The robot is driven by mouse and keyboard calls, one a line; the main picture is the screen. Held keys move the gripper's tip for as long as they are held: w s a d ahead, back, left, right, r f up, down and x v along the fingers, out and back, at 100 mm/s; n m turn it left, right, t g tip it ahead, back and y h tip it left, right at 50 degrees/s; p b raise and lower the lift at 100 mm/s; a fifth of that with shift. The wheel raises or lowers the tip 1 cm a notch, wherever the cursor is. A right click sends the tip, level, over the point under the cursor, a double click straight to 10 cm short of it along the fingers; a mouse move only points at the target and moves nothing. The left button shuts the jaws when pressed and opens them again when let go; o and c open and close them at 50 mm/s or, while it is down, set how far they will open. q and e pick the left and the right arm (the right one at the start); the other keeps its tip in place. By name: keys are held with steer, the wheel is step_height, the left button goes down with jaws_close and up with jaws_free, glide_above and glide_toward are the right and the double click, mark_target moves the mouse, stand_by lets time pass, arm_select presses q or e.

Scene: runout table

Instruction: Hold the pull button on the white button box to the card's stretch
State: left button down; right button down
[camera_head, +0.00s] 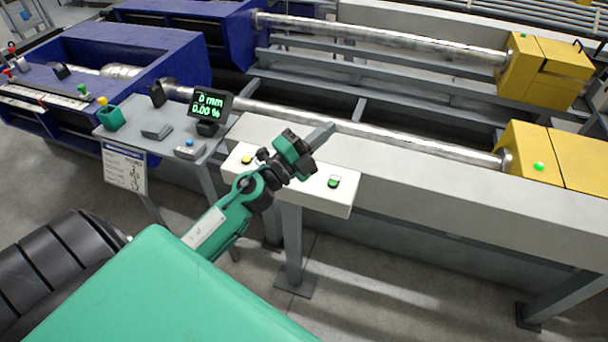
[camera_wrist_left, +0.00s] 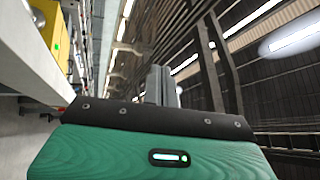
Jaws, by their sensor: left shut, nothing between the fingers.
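The white button box (camera_head: 312,199) stands on a grey post in front of the machine. It has a green button (camera_head: 334,181) at its right end and a yellow button (camera_head: 246,159) at its left end; which one is the pull button I cannot read. My left gripper (camera_head: 322,135) is shut and empty, above the box between the two buttons and apart from the green one. Its closed fingers (camera_wrist_left: 158,85) also show in the left wrist view. The card (camera_head: 124,169) hangs at the small table's front; its writing is too small to read. The right gripper is out of view.
A dark display (camera_head: 209,105) reads 0 mm and 0.00 %. The grey side table (camera_head: 165,150) carries a green cup (camera_head: 111,118) and small blocks. A metal bar (camera_head: 350,128) runs to a yellow clamp block (camera_head: 525,150). Open floor lies in front of the box.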

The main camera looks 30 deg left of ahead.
arm_select(q)
step_height(320, 180, down, 4)
steer(key=w+d+r+m+g+h, duration=0.15)
steer(key=m+g+h, duration=0.25)
steer(key=m+g, duration=0.55)
steer(key=w+a+f+m+g+y, duration=0.2)
steer(key=a+f+y, duration=0.4)
steer(key=a, duration=0.5)
steer(key=shift+w+f+m+g+y, duration=0.15)
steer(key=shift+f+m+g+y, duration=0.15)
steer(key=shift+f+m+g, duration=0.4)
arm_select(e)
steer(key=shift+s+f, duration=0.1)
arm_select(q)
steer(key=shift+r, duration=0.15)
